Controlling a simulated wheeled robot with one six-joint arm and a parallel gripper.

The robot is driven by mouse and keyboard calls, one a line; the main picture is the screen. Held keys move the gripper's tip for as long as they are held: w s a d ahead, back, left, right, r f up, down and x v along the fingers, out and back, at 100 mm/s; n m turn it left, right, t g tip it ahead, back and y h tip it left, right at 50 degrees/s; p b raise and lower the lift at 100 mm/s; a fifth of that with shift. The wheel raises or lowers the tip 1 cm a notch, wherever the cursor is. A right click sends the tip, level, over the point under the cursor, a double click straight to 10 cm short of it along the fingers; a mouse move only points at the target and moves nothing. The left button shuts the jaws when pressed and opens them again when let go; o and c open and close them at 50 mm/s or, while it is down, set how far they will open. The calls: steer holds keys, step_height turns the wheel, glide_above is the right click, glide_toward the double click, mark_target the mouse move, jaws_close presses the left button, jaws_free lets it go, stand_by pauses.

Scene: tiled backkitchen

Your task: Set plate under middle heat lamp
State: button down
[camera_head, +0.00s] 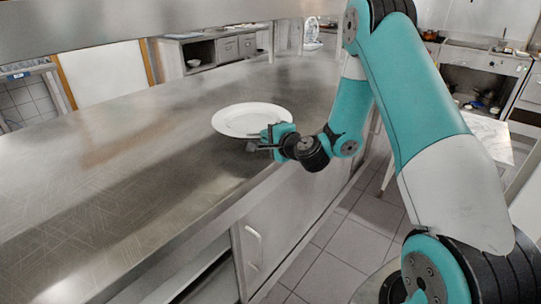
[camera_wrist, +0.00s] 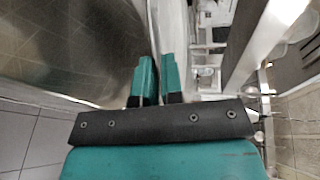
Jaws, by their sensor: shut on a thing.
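A white round plate (camera_head: 240,121) is near the right edge of the long steel counter (camera_head: 120,165) in the head view, roughly level. My gripper (camera_head: 268,138) is shut on the plate's near right rim. The plate seems to be over the counter top, but I cannot tell how high. In the wrist view my gripper's two fingers (camera_wrist: 159,82) are close together, with a pale strip, seemingly the plate edge-on (camera_wrist: 169,35), between them. No heat lamp can be made out in either view.
A steel beam or shelf (camera_head: 150,15) crosses above the counter at the top left. The counter top is otherwise clear. A shelf unit with a bowl (camera_head: 193,63) stands at the back. A marble-topped table (camera_head: 488,135) is at the right, beyond a tiled floor (camera_head: 360,225).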

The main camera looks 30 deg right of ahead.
steer(key=shift+d+f+b, duration=0.1)
steer(key=shift+f+b, duration=0.6)
steer(key=shift+f, duration=1.55)
steer(key=shift+f, duration=0.2)
steer(key=c, duration=1.5)
jaws_free()
steer(key=shift+r, duration=0.2)
